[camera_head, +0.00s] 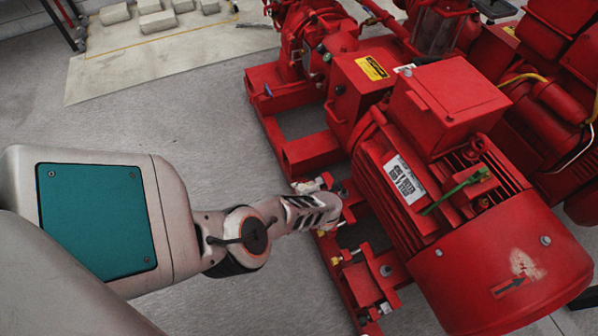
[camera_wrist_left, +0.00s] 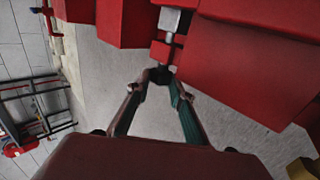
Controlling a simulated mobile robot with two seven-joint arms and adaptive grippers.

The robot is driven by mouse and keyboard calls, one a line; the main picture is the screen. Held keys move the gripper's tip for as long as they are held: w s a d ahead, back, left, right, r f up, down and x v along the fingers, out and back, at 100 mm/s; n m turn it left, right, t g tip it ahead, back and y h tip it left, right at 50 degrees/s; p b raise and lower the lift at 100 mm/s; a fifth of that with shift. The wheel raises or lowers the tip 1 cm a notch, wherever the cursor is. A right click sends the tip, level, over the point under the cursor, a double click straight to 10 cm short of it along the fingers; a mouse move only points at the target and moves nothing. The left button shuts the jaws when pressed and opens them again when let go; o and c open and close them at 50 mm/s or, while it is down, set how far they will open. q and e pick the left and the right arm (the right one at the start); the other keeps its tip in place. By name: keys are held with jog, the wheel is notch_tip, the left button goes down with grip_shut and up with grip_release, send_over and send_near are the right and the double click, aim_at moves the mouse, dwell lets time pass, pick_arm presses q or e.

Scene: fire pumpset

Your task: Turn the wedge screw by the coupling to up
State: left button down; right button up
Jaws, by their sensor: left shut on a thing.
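My left gripper (camera_head: 336,203) reaches in from the left to the near side of the red pumpset base, beside the motor (camera_head: 440,190). In the left wrist view the fingers of the left gripper (camera_wrist_left: 161,76) come together at their tips, around a small dark end below a red block (camera_wrist_left: 163,51). The gripper is shut on what looks like the wedge screw, mostly hidden between the fingertips. A silver metal piece (camera_wrist_left: 170,19) sits just beyond the red block. How the screw is turned cannot be made out. My right gripper is not in view.
The red base frame (camera_head: 312,152) runs along the near side. Other small fittings (camera_head: 334,261) sit on it near my gripper. A red housing with a yellow label (camera_head: 372,68) stands behind. The grey floor (camera_head: 190,115) at left is clear.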

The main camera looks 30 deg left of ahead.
pick_arm(q)
jog(key=c, duration=1.8)
grip_release()
jog(key=shift+o, duration=0.2)
